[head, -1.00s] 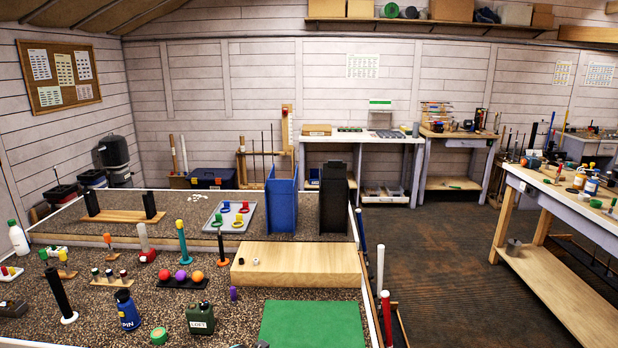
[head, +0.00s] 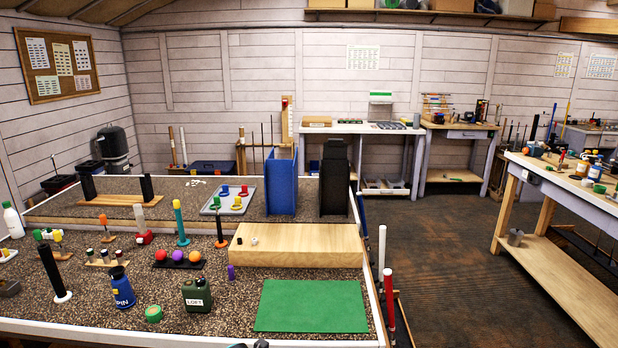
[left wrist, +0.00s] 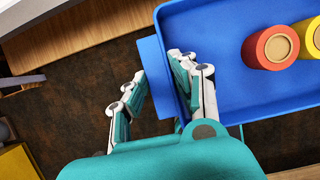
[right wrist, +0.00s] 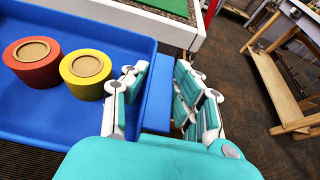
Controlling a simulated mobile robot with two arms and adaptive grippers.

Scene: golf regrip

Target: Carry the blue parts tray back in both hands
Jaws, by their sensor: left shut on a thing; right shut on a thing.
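The blue parts tray shows in the left wrist view (left wrist: 215,75) and the right wrist view (right wrist: 25,122). It holds a red ring-shaped part (left wrist: 270,47) and a yellow one (left wrist: 309,37), which also show in the right wrist view as the red part (right wrist: 33,62) and the yellow part (right wrist: 85,72). My left gripper (left wrist: 156,75) is shut on the tray's edge lip at one end. My right gripper (right wrist: 158,85) is shut on the lip at the other end.
The workbench (head: 180,331) stands in front, with a bare green mat (head: 312,306) at its near right. A wooden block (head: 300,246), a green LOFT can (head: 196,294) and a blue bottle (head: 122,288) stand on it. Open floor (head: 450,250) lies right, before another bench (head: 560,184).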

